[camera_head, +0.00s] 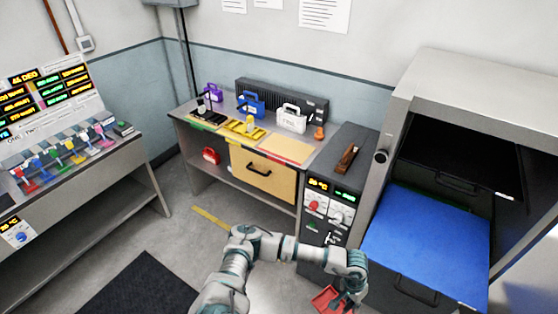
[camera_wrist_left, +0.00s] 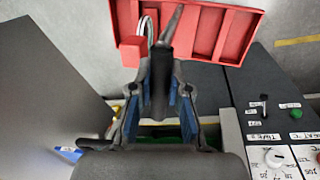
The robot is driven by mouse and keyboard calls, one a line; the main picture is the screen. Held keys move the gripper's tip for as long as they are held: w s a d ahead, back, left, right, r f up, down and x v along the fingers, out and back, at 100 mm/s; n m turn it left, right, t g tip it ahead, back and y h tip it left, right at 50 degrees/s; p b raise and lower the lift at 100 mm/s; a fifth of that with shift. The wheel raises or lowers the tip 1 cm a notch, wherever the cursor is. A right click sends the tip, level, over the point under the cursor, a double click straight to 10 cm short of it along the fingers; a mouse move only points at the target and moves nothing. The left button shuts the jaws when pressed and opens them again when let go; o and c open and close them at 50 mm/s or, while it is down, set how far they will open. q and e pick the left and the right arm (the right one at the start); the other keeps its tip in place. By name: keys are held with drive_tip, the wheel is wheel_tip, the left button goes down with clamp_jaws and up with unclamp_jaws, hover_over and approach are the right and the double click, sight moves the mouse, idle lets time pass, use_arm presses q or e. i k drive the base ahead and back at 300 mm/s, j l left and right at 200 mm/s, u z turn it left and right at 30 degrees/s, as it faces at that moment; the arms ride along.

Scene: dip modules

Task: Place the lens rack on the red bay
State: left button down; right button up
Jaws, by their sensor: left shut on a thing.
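A red rack (camera_head: 327,298) with divided compartments, seemingly the lens rack, hangs low at the bottom of the head view. It fills the top of the left wrist view (camera_wrist_left: 222,32). My left gripper (camera_head: 350,292) is shut on its dark upright handle (camera_wrist_left: 160,70), between the blue-padded fingers. The rack is above the floor, in front of the dark control cabinet. My right gripper is out of view.
The bench (camera_head: 222,139) holds a yellow rack (camera_head: 244,128), a tan panel (camera_head: 288,149) and several cases. A cabinet with dials (camera_head: 328,205) and a large open unit with a blue surface (camera_head: 425,240) stand right.

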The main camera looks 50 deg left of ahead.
sight(287, 148)
drive_tip(key=j+z, duration=0.15)
drive_tip(key=j, duration=2.3)
